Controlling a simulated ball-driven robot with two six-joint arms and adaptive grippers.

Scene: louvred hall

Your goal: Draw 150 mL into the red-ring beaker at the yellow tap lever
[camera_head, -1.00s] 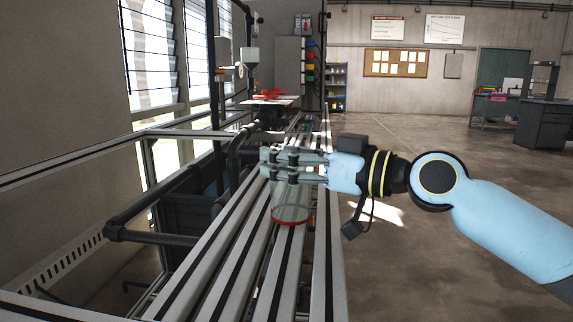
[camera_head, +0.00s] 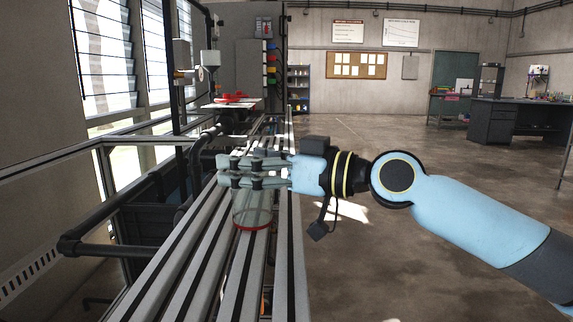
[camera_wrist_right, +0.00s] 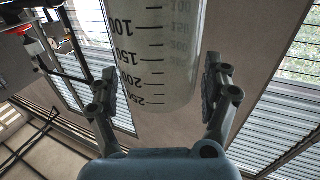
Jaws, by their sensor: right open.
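The clear beaker (camera_head: 253,210) with a red ring around its base stands upright on the pale slatted rails. In the right wrist view the beaker (camera_wrist_right: 160,55) shows dark volume marks from 100 to 250; I see no clear liquid line. My right gripper (camera_head: 224,170) reaches across the beaker's upper part, which its fingers partly hide. In the wrist view the open fingers (camera_wrist_right: 160,75) stand on either side of the beaker, with a visible gap at the right finger. I cannot make out a yellow tap lever for certain. My left gripper is out of view.
A red object (camera_head: 232,98) lies on a white surface further along the rails. Coloured pieces (camera_head: 271,70) line the grey cabinet behind. A dark railing (camera_head: 110,235) runs along the left side. Open floor (camera_head: 400,170) lies to the right, with a dark desk (camera_head: 495,122) beyond.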

